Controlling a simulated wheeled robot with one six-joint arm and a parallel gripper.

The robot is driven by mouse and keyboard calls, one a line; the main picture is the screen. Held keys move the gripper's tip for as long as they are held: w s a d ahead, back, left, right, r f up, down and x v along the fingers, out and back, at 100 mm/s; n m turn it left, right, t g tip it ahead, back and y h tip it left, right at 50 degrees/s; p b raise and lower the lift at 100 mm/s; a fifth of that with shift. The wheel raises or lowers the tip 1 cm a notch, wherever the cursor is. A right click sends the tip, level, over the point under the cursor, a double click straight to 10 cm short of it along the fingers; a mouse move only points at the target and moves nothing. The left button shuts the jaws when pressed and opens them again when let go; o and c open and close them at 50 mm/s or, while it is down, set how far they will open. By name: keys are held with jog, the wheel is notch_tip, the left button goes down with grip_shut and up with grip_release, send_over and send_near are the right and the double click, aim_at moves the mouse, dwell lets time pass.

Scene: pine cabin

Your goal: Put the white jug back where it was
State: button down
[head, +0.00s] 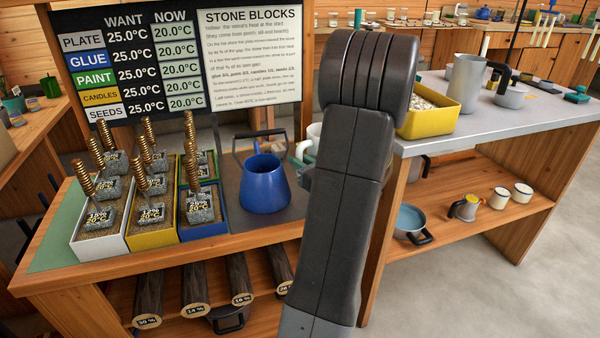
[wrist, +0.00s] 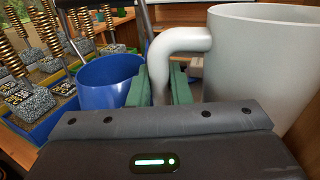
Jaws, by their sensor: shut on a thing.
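The white jug (wrist: 252,75) fills the right of the wrist view, upright, with its handle toward my gripper (wrist: 165,88). The green fingers are shut on that handle, one on each side. In the head view most of the jug (head: 314,131) is hidden behind my arm; only a pale edge shows right of the blue pot. I cannot tell whether its base touches the bench.
A blue pot (head: 265,186) with a raised handle stands close left of my gripper. Trays of stone blocks with coiled springs (head: 150,214) stand further left, below a sign board (head: 183,60). A grey table (head: 520,118) on the right holds a yellow bin (head: 430,122) and a grey pitcher (head: 464,80).

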jog(key=shift+w, duration=0.4)
jog(key=shift+f, duration=0.1)
notch_tip(320, 180, down, 3)
jog(key=shift+f+b, duration=0.15)
jog(key=shift+b, duration=0.75)
jog(key=c, duration=1.8)
grip_release()
jog(key=shift+f, duration=0.15)
jog(key=shift+o, duration=1)
